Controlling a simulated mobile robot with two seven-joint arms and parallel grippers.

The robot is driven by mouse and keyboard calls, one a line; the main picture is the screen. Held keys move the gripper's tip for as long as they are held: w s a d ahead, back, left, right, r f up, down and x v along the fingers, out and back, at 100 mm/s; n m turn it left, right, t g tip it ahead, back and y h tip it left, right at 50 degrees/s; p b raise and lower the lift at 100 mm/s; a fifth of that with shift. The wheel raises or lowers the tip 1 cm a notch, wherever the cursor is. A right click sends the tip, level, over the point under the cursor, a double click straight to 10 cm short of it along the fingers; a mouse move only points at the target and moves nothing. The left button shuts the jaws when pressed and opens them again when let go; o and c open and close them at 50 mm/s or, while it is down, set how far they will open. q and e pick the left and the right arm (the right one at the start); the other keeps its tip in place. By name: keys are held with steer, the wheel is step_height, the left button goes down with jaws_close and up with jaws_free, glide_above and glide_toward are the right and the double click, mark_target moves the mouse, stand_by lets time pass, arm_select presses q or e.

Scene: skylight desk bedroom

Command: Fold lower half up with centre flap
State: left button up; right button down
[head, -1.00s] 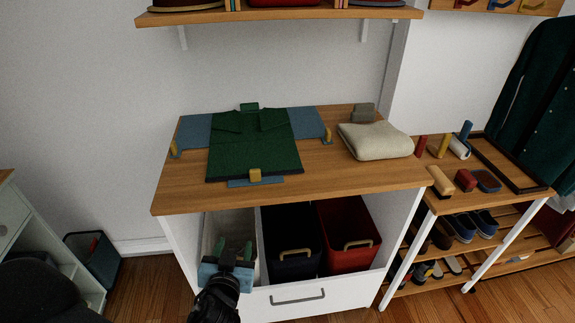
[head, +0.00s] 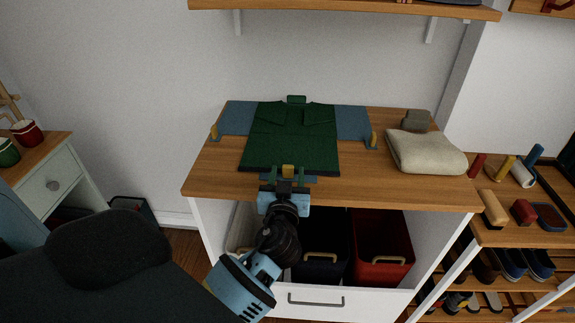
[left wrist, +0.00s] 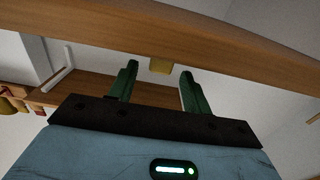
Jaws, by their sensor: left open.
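A dark green shirt (head: 290,140), folded to a rough rectangle, lies on a blue folding board (head: 236,118) on the wooden tabletop. The board has side flaps left and right with yellow handles, and a centre flap with a yellow handle (head: 288,171) at its front edge. My left gripper (head: 289,178) is open just in front of that handle, near the table's front edge. In the left wrist view its two green fingers (left wrist: 158,85) are apart, with the yellow handle (left wrist: 161,66) showing between and beyond them, below the table edge line. My right gripper is not in view.
A folded cream cloth (head: 426,152) and a grey block (head: 416,120) sit right of the board. Below the tabletop (head: 215,172) are a dark bin (head: 320,240) and a red bin (head: 381,245). A shelf (head: 350,8) hangs above.

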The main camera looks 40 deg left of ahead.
mark_target(288, 169)
arm_select(q)
steer(key=shift+x, duration=1.7)
steer(key=shift+c, duration=0.4)
jaws_close()
